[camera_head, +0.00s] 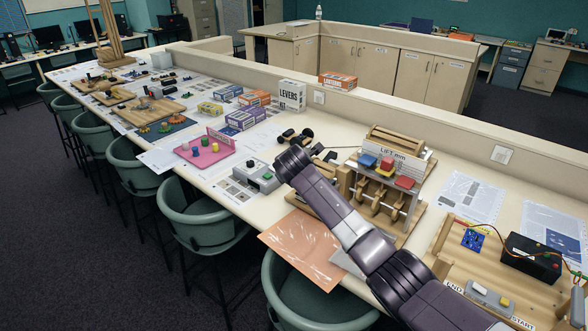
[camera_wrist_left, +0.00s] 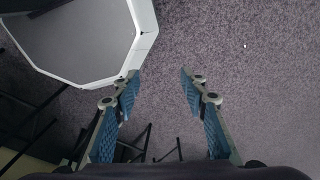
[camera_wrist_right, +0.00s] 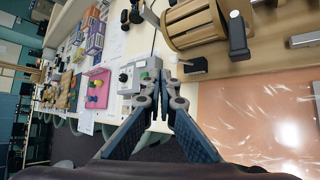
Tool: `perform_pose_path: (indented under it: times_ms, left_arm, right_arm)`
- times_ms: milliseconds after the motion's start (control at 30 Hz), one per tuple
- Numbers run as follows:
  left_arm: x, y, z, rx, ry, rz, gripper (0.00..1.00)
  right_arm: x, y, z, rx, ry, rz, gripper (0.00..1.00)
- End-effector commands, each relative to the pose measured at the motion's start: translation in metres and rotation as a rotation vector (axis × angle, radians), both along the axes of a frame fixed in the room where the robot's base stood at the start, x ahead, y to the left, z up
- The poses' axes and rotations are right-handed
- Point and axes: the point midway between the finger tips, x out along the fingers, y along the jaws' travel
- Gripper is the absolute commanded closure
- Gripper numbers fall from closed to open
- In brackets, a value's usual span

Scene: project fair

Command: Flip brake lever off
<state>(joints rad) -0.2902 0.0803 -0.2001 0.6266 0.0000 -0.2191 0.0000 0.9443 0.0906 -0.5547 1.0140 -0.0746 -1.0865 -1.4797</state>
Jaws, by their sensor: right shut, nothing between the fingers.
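My right arm reaches in from the bottom right in the head view and ends left of the wooden lift model (camera_head: 385,185); its fingers are hidden there behind the wrist. In the right wrist view my right gripper (camera_wrist_right: 166,78) is shut and empty, tips together. Just right of the tips is a small black part (camera_wrist_right: 196,65), possibly the brake lever, beside a slatted wooden drum (camera_wrist_right: 195,22). A dark upright bar (camera_wrist_right: 238,38) stands at the drum's right end. I cannot tell whether the tips touch anything. My left gripper (camera_wrist_left: 160,85) is open and empty over the carpet.
A grey control box (camera_head: 255,176) with a green button lies left of my right wrist. An orange sheet (camera_head: 300,248) lies at the table's front edge, with green chairs (camera_head: 200,215) along it. A wooden track board (camera_head: 450,250) is at the right.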

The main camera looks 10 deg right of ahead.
Motion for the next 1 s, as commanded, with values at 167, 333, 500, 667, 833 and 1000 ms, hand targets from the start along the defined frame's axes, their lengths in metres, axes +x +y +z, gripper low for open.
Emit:
perform_pose_path:
  times_ms: [167, 333, 500, 667, 833, 1000]
  left_arm:
    - [-0.008, 0.0, -0.007, 0.001, 0.01, 0.0, 0.6]
    - [-0.014, 0.001, -0.01, 0.002, 0.02, 0.0, 0.6]
    - [-0.014, 0.001, -0.01, 0.002, 0.02, 0.0, 0.6]
    - [-0.014, 0.001, -0.01, 0.002, 0.02, 0.0, 0.6]
    - [-0.014, 0.001, -0.01, 0.002, 0.019, 0.0, 0.6]
    - [-0.013, 0.001, -0.01, 0.002, 0.019, 0.0, 0.6]
  right_arm:
    - [-0.014, 0.005, 0.011, -0.001, 0.0, 0.001, 1.0]
    - [-0.021, 0.008, 0.019, -0.001, 0.001, 0.0, 1.0]
    - [-0.023, 0.008, 0.021, -0.001, 0.002, 0.0, 1.0]
    - [-0.023, 0.008, 0.021, -0.001, 0.002, 0.0, 1.0]
    - [-0.029, 0.011, 0.011, 0.026, 0.011, -0.01, 1.0]
    - [-0.075, 0.024, -0.048, 0.203, 0.061, -0.092, 1.0]
